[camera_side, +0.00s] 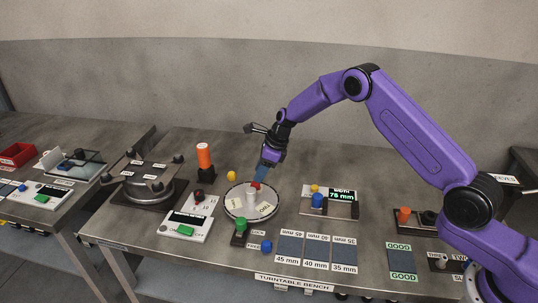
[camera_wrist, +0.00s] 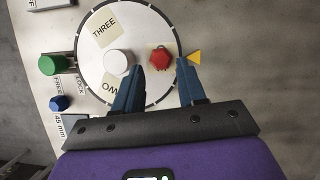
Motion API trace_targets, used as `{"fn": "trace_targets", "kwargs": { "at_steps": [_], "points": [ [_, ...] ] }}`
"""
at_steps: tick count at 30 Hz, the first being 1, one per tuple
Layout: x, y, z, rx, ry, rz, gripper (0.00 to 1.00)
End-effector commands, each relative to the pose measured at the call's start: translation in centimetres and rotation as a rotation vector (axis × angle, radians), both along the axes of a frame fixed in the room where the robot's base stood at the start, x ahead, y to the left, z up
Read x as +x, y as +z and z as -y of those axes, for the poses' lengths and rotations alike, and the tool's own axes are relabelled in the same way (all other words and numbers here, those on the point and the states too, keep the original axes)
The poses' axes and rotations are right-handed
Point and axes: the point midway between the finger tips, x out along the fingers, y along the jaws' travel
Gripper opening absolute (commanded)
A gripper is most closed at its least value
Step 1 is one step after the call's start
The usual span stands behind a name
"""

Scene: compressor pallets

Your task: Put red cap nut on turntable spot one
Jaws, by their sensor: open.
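In the side view the red cap nut (camera_side: 256,185) shows at the far rim of the turntable (camera_side: 229,205). My gripper (camera_wrist: 159,61) is open, with one blue finger on each side of the nut; I cannot tell whether they touch it. In the side view my gripper (camera_side: 264,172) points down just above the nut. The wrist view shows spot labels THREE (camera_wrist: 104,33) and TWO (camera_wrist: 112,87), partly covered; no label ONE is readable.
A white hub post (camera_wrist: 118,62) stands mid-turntable, close to my left finger. A green knob (camera_side: 240,227) and blue knob (camera_side: 266,246) are in front. An orange cylinder (camera_side: 204,157) stands behind left. A gauge reading 76 mm (camera_side: 341,196) is on the right.

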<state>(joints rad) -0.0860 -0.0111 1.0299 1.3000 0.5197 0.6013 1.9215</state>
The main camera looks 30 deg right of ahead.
Motion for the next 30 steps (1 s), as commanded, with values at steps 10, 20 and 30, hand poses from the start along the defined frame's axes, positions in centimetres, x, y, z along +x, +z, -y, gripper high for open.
{"fn": "trace_targets", "kwargs": {
  "at_steps": [10,20,30],
  "points": [
    [-1.4,5.6,1.9,0.0,0.0,0.001,0.4],
    [-1.9,7.2,2.5,-0.001,-0.001,-0.002,0.4],
    [-4.4,9.1,0.1,-0.05,0.226,0.033,0.4]
  ]
}}
